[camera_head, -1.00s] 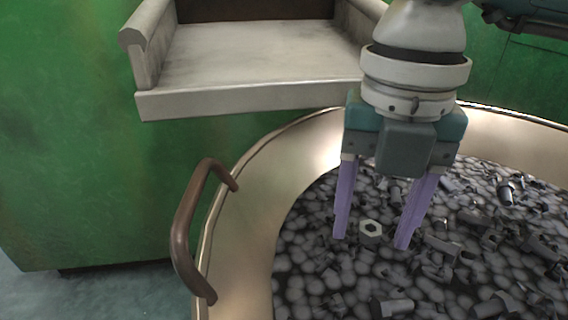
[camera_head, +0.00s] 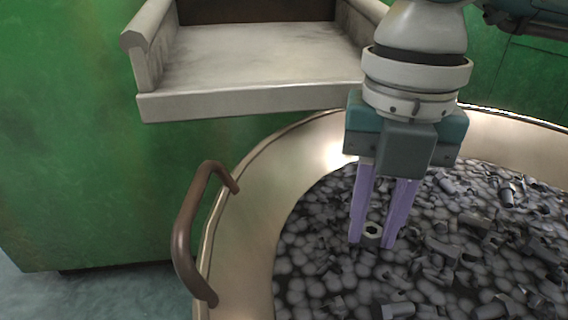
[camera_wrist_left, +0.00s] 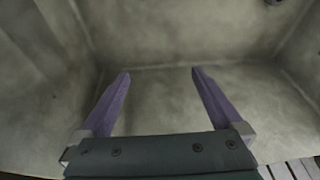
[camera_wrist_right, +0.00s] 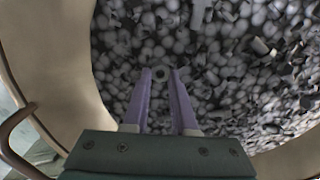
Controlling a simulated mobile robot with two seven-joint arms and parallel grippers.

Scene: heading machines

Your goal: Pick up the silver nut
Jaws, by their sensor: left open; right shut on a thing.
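The silver nut (camera_head: 372,230) is a small hexagonal piece with a round hole, in the bin of metal parts in the head view. My right gripper (camera_head: 372,241) points down over the bin, its purple fingers shut on the nut, one on each side. In the right wrist view the nut (camera_wrist_right: 160,75) sits between the fingertips of the right gripper (camera_wrist_right: 160,73). My left gripper (camera_wrist_left: 160,72) is open and empty in the left wrist view, facing a bare grey surface. It is not seen in the head view.
The round bin has a broad tan rim (camera_head: 240,245) and a brown handle (camera_head: 188,225) on its left. Many loose bolts and nuts (camera_head: 480,225) fill it around the gripper. A grey tray-like chute (camera_head: 250,98) on the green machine (camera_head: 80,170) stands behind.

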